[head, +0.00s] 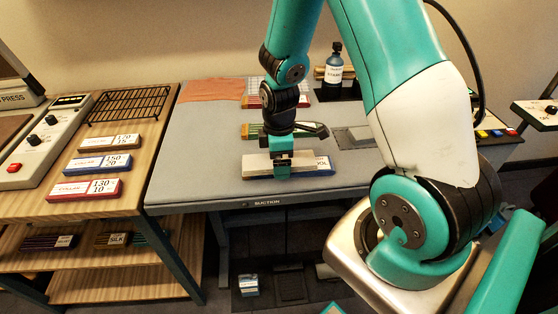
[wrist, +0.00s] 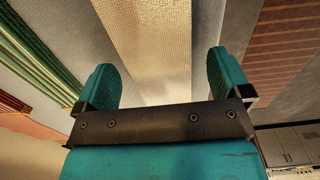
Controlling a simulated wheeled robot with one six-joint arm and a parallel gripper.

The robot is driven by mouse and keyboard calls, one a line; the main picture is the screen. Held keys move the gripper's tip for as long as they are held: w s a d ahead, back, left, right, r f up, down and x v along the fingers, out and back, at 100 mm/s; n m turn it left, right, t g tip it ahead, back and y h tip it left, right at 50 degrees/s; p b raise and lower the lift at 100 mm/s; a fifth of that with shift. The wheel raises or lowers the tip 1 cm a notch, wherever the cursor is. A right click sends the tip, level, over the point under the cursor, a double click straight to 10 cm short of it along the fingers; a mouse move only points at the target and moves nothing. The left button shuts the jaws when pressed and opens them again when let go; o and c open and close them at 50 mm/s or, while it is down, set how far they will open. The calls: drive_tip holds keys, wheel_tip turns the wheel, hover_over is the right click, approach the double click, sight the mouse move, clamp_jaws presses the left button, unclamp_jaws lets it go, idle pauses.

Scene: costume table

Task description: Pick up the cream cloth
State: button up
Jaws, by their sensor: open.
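A cream woven cloth (head: 257,165) lies as a folded strip near the front of the grey table. In the wrist view the cream cloth (wrist: 160,35) runs between my two teal fingers. My gripper (head: 283,170) points down over the cloth, close to it. In the wrist view my gripper (wrist: 163,78) is open, with one finger on each side of the strip. I cannot tell whether the fingers touch it. The gripper hides part of the cloth in the head view.
A blue-labelled item (head: 323,165) sits just right of the cloth. Green striped cloth (head: 251,131) lies behind it. Farther back are a rust cloth (head: 211,90) and a dark bottle (head: 334,68). A wooden table (head: 50,208) with labelled bundles stands left. The grey table's left part is clear.

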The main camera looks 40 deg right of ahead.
drive_tip(key=shift+f, duration=0.15)
drive_tip(key=shift+c, duration=0.3)
drive_tip(key=c, duration=1)
drive_tip(key=shift+o, duration=0.2)
drive_tip(key=shift+r, duration=0.2)
